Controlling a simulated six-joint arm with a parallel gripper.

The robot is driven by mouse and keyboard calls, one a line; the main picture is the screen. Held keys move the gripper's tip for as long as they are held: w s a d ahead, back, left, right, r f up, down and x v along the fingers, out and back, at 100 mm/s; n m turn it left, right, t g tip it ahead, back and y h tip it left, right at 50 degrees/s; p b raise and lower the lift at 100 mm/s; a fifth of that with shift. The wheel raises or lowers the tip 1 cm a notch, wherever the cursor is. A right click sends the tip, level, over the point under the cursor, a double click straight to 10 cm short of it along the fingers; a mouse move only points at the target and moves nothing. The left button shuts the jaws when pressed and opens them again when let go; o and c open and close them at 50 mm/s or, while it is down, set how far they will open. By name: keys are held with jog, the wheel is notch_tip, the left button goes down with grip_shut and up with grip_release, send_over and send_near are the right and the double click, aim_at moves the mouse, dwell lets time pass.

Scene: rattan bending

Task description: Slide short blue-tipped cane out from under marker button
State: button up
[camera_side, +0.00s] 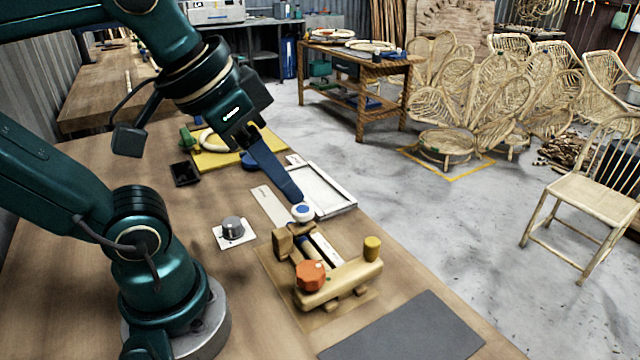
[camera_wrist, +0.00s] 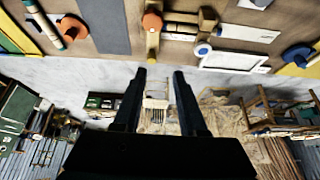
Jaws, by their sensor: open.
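A round white marker button with a blue centre (camera_side: 303,212) sits at the far end of a wooden jig (camera_side: 340,285). It also shows in the wrist view (camera_wrist: 203,49). My gripper (camera_side: 296,197) points down at the button in the side view, its dark blue fingers overlapping there; I cannot tell whether they touch it. In the wrist view the two fingers (camera_wrist: 160,72) stand apart with nothing between them. I cannot make out the short blue-tipped cane for certain; the button and fingers may hide it.
The jig carries an orange knob (camera_side: 310,275) and a yellow-topped peg (camera_side: 372,248). A white tray (camera_side: 345,205) lies right of the button, a grey knob on a white plate (camera_side: 233,228) to the left. A dark mat (camera_side: 405,332) leaves clear room in front.

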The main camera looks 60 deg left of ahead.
jog(key=w+a+m+g, duration=0.3)
jog(key=w+a+m, duration=0.1)
jog(key=a+m, duration=0.45)
jog(key=w+a+m+g, duration=0.3)
jog(key=w+a+m, duration=0.1)
jog(key=a+m, duration=0.4)
jog(key=shift+m, duration=0.65)
jog(key=f, duration=0.5)
jog(key=d+f, duration=0.1)
jog(key=f, duration=0.9)
jog(key=shift+d+f, duration=0.25)
jog(key=shift+f, duration=0.05)
jog(key=shift+f, duration=2.55)
grip_shut()
